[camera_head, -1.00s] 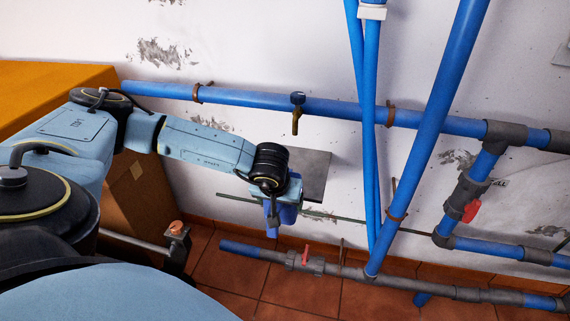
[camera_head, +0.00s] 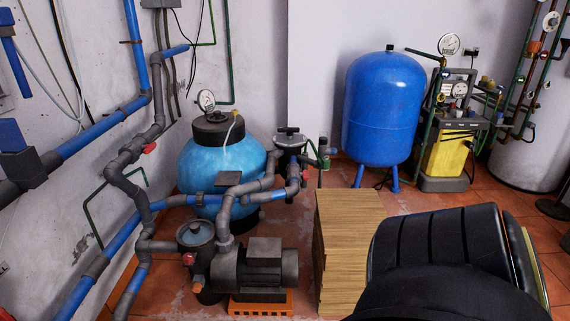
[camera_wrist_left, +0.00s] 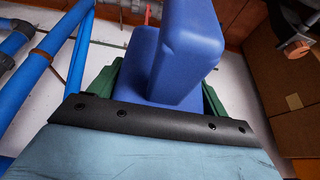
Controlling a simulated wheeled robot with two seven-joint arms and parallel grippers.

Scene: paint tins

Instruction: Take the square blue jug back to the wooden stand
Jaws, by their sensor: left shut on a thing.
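The square blue jug (camera_wrist_left: 185,55) fills the upper middle of the left wrist view. My left gripper (camera_wrist_left: 158,90) is shut on it, with a green finger on either side. The jug's lower end and exact grip points are partly hidden. The wooden stand (camera_head: 348,215) is in the head view, right of centre on the tiled floor. The part of its top that shows is bare. The left gripper and the jug are outside the head view, apart from the stand. My right gripper is not in view.
A grey pump (camera_head: 262,268) and pipework stand left of the stand, with a light-blue filter tank (camera_head: 222,165) behind them. A tall blue tank (camera_head: 383,110) stands behind the stand. In the left wrist view, blue pipes (camera_wrist_left: 28,85) are at left and a brown box (camera_wrist_left: 285,85) at right.

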